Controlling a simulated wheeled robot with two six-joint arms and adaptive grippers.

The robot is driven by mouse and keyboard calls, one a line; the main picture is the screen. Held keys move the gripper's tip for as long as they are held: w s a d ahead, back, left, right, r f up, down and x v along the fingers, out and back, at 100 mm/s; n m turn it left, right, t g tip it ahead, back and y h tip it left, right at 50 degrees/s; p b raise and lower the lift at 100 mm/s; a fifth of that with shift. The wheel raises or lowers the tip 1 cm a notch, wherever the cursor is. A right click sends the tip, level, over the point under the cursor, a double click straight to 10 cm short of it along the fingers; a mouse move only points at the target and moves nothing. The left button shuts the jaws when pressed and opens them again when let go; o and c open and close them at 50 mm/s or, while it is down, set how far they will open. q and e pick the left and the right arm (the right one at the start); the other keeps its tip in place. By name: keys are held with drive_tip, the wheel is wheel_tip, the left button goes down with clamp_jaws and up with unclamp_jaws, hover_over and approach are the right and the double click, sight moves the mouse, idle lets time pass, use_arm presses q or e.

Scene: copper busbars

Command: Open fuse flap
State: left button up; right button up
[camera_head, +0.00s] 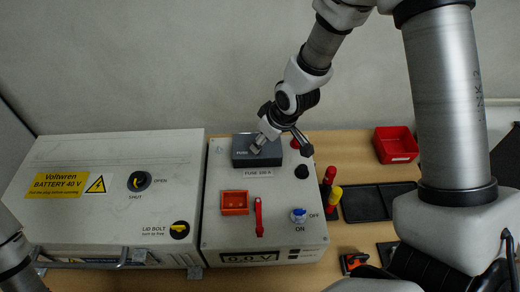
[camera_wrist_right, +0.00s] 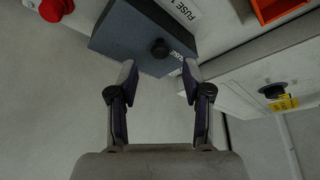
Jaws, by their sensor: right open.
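The fuse flap (camera_head: 241,158) is a dark grey block marked FUSE at the back of the light grey panel box, above the FUSE 100 A label (camera_head: 258,172). It looks shut. In the right wrist view the flap (camera_wrist_right: 125,38) has a round black knob (camera_wrist_right: 160,49). My right gripper (camera_head: 258,146) is over the flap. In the right wrist view my right gripper (camera_wrist_right: 159,74) is open and empty, with the knob just beyond and between its fingertips. I cannot tell whether a fingertip touches the flap. The left gripper is out of view; only part of my left arm shows.
The panel box carries an orange-red tray (camera_head: 235,212), a red lever (camera_head: 259,217) and a blue ON/OFF switch (camera_head: 298,215). A red button (camera_wrist_right: 54,9) is beside the flap. The battery case (camera_head: 110,205) stands left. Screwdrivers (camera_head: 331,185) and a red bin (camera_head: 396,145) are right.

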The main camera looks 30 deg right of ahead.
drive_tip(key=x, duration=0.4)
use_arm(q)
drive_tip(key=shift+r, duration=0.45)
use_arm(e)
drive_tip(key=shift+r, duration=0.1)
drive_tip(key=shift+c, duration=0.3)
clamp_jaws()
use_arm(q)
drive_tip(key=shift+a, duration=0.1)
